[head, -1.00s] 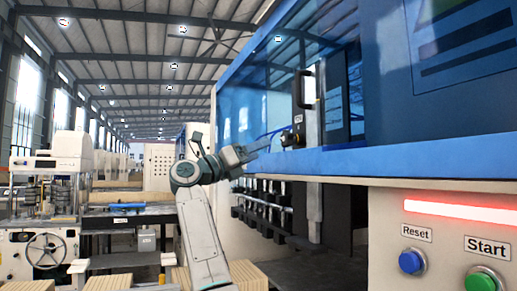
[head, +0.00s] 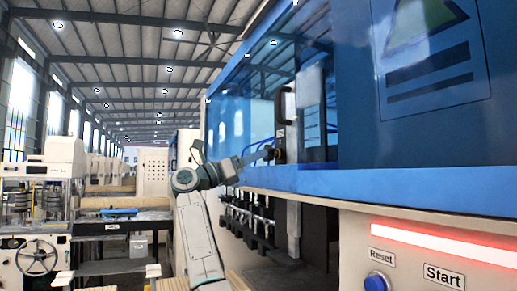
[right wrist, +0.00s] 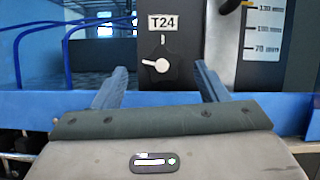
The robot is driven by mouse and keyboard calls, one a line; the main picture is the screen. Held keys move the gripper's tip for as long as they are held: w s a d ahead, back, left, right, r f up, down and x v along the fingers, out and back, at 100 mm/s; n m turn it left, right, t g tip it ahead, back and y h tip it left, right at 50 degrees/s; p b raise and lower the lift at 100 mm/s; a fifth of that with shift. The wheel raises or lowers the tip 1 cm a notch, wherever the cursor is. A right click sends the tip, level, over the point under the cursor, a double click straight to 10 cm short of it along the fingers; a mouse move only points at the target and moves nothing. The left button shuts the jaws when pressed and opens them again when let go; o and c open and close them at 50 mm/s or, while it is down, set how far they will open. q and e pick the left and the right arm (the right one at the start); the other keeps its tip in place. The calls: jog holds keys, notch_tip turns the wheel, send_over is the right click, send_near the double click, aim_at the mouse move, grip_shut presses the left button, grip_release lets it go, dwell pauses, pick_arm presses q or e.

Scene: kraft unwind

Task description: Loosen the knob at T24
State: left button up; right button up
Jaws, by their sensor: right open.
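The T24 knob (right wrist: 160,66) is black with a white pointer towards the left, on a dark panel below the white T24 label (right wrist: 163,22) in the right wrist view. My right gripper (right wrist: 161,72) is open, with one finger on each side of the knob in the picture. I cannot tell whether the fingers reach it or touch it. In the head view, the right gripper (head: 268,154) is close to the small dark knob (head: 280,151) on the machine. My left gripper is not in view.
A black handle (head: 281,107) stands above the knob. Blue hoses (right wrist: 48,45) run left of the panel, and a scale plate (right wrist: 264,30) is at right. The blue machine ledge (head: 330,181) runs below. Start and Reset buttons (head: 377,281) are at lower right.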

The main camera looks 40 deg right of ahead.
aim_at(272, 153)
jog(key=p+x, duration=0.1)
jog(key=x, duration=0.2)
jog(key=shift+s+a+r, duration=0.1)
jog(key=shift+c, duration=0.5)
jog(key=c, duration=0.9)
pick_arm(q)
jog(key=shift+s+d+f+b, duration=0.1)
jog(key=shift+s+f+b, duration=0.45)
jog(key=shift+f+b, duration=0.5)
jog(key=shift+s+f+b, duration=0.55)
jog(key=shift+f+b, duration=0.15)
jog(key=shift+b, duration=0.6)
pick_arm(e)
jog(key=shift+n+t, duration=1.25)
jog(key=shift+n, duration=1.2)
jog(key=shift+n+t, duration=1.25)
jog(key=shift+n, duration=1.2)
